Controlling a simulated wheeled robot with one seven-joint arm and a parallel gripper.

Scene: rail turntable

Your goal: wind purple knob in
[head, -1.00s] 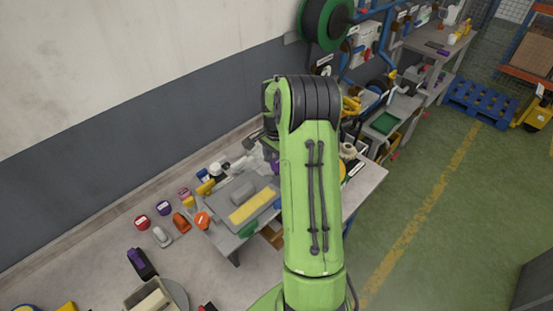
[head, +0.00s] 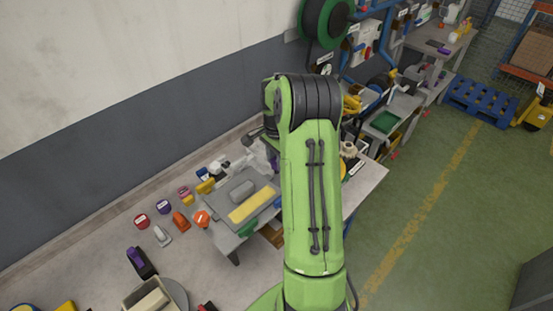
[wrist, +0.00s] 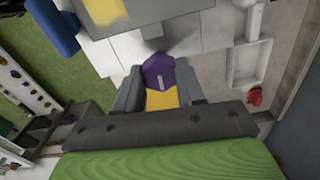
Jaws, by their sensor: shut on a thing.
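The purple knob (wrist: 158,72) shows in the wrist view, with a pale mark on its face and a yellow part (wrist: 162,98) just below it. My gripper (wrist: 158,82) has its two grey fingers on either side of the knob and is shut on it. In the head view my green arm covers most of the spot, and the gripper and knob cannot be made out clearly there.
A grey plate with a yellow bar (head: 254,205) stands beside my arm on the bench. Several small coloured items, such as a red-topped one (head: 141,221) and an orange one (head: 201,218), lie left of it. A wall runs behind the bench. Green floor is open at the right.

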